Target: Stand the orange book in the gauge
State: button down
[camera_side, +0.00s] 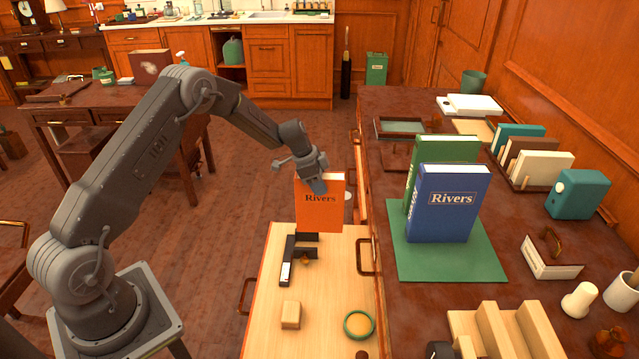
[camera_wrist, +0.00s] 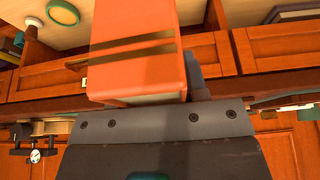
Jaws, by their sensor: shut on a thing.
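The orange book (camera_side: 319,207), with "Rivers" on its cover, is upright in my gripper (camera_side: 314,184), which is shut on its top edge. In the wrist view the book (camera_wrist: 140,55) extends away from the gripper's plate. A black angled piece with a white strip, which looks like the gauge (camera_side: 289,259), lies on the pale pull-out board (camera_side: 265,325). The book's lower edge appears just above and behind the gauge in the side view; I cannot tell whether they touch. The fingertips are mostly hidden.
A blue book (camera_side: 448,205) and a green book (camera_side: 428,150) stand on a green mat (camera_side: 470,264) on the desk to the right. A wooden block (camera_side: 291,315) and a green-rimmed round dish (camera_side: 358,324) sit on the board's near part.

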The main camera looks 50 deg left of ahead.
aim_at(319, 211)
jog(key=shift+w+f, duration=0.1)
jog(key=shift+f, duration=4.85)
dwell(1.5)
jog(key=c, duration=0.6)
grip_release()
jog(key=shift+f, duration=0.1)
jog(key=shift+o, duration=0.2)
jog(key=shift+s, duration=0.2)
notch_tip(319, 211, up, 6)
